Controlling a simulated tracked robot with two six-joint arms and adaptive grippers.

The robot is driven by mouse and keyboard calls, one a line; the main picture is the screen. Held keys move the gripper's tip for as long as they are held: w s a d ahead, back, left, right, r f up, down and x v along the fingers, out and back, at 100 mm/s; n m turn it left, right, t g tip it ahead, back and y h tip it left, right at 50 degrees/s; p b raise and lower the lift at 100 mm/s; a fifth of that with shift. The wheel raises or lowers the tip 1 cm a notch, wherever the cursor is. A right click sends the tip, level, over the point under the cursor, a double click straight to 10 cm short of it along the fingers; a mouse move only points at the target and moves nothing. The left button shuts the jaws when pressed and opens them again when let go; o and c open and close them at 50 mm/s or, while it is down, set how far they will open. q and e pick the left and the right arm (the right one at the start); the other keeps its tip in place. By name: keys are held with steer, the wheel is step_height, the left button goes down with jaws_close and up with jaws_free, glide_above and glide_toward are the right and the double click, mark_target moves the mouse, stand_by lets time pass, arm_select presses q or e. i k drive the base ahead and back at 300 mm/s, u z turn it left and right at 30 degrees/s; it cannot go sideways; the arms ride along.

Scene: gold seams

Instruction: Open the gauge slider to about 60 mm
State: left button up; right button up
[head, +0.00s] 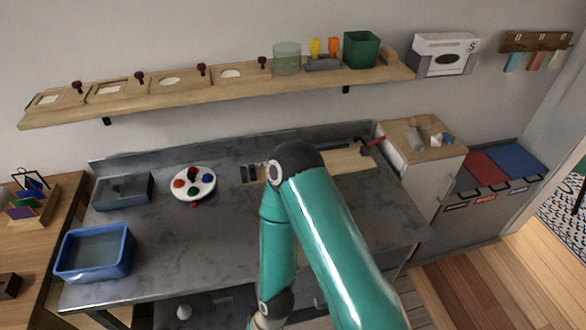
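A light wooden board (345,159) lies at the back right of the grey workbench (225,235), with a red-handled part (372,143) at its right end. Small dark pieces (252,173) sit at its left end. My teal arm hides the middle of this area. I cannot tell which part is the gauge slider, or how far it is open. The arm rises from the bottom right, bends over the bench and goes down to the bottom edge. Its gripper is outside the picture. My other arm and gripper are not seen.
A round white palette (193,184) with coloured spots, a grey tray (123,191) and a blue tub (94,252) stand on the bench's left. A wall shelf (215,91) holds frames and cups above. A cabinet (425,143) adjoins the right. The bench's left middle is clear.

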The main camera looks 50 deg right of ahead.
mark_target(253, 173)
steer(key=u, duration=0.55)
steer(key=i, duration=0.2)
steer(key=z, duration=2.55)
steer(key=k, duration=1.1)
steer(key=u, duration=0.2)
steer(key=i, duration=0.75)
steer(key=u, duration=0.6)
steer(key=i, duration=0.5)
steer(key=z, duration=0.2)
steer(key=k, duration=0.5)
